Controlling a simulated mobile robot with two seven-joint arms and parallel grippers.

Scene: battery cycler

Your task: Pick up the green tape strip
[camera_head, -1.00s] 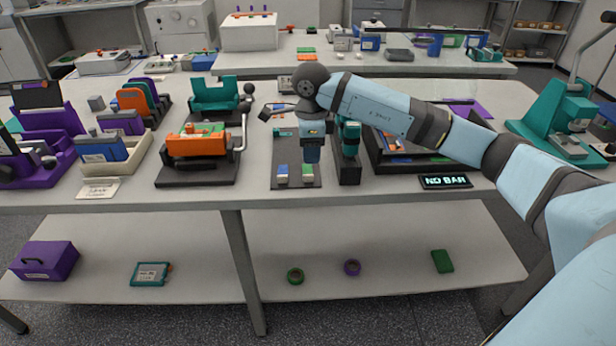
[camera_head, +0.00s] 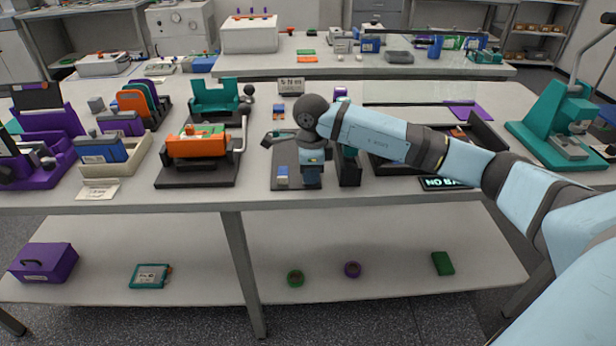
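My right gripper (camera_head: 312,178) points down over the right front part of a black tray (camera_head: 290,153) on the front table. It is seen from behind, and its fingers are too small and dark to tell whether they are open or hold anything. The small green-and-white piece seen on this tray before is now hidden behind the gripper. I cannot tell whether the gripper touches it. A similar blue-and-white piece (camera_head: 282,173) lies on the tray just left of the gripper. My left gripper is out of view.
A black stand (camera_head: 350,173) is close on the gripper's right, with a black open box (camera_head: 480,128) beyond it. A black holder with an orange part (camera_head: 197,145) stands to the left.

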